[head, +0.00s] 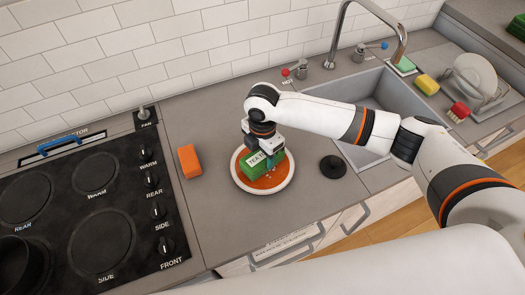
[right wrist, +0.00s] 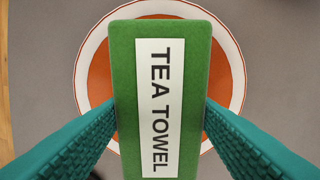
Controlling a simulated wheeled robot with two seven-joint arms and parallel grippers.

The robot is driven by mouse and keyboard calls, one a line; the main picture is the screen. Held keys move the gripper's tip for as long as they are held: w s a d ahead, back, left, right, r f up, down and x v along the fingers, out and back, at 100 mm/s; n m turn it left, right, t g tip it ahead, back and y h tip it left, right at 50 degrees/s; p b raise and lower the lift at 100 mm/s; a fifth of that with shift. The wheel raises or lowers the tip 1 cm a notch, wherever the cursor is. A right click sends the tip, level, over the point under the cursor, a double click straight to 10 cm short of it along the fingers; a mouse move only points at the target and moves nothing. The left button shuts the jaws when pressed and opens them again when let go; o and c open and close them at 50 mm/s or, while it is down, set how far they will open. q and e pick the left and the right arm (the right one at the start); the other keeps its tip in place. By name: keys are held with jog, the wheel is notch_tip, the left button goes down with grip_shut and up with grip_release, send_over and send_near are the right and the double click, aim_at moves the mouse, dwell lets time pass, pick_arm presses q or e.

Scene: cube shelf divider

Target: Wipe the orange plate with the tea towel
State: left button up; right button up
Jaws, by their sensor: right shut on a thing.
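The orange plate (head: 282,181) with a white rim lies on the grey counter, right of the stove. The green tea towel (head: 271,168), a block with a white "TEA TOWEL" label, is over the middle of the plate. My right gripper (head: 264,160) is shut on the tea towel from above. In the right wrist view the teal fingers press both sides of the towel (right wrist: 125,60), and the plate (right wrist: 98,75) shows around it. I cannot tell whether the towel touches the plate. My left gripper is not in view.
An orange block (head: 189,161) lies left of the plate, and a black round stopper (head: 333,167) lies right of it. The stove (head: 90,210) is at left. The sink (head: 365,105), tap (head: 335,35), yellow sponge (head: 426,84), red brush (head: 459,110) and dish rack (head: 490,97) are at right.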

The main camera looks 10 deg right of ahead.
jog(key=shift+f, duration=0.6)
jog(key=shift+w+a, duration=0.1)
dwell(0.3)
jog(key=shift+w+a+r, duration=0.1)
jog(key=shift+w+a, duration=0.1)
jog(key=shift+w, duration=0.2)
jog(key=shift+s+d+r+p, duration=0.15)
jog(key=shift+s+d+p, duration=0.3)
jog(key=shift+s+p, duration=0.5)
jog(key=shift+s+d, duration=0.1)
jog(key=shift+w+a, duration=0.3)
jog(key=shift+w, duration=0.25)
jog(key=shift+w+a, duration=0.25)
jog(key=shift+w, duration=0.3)
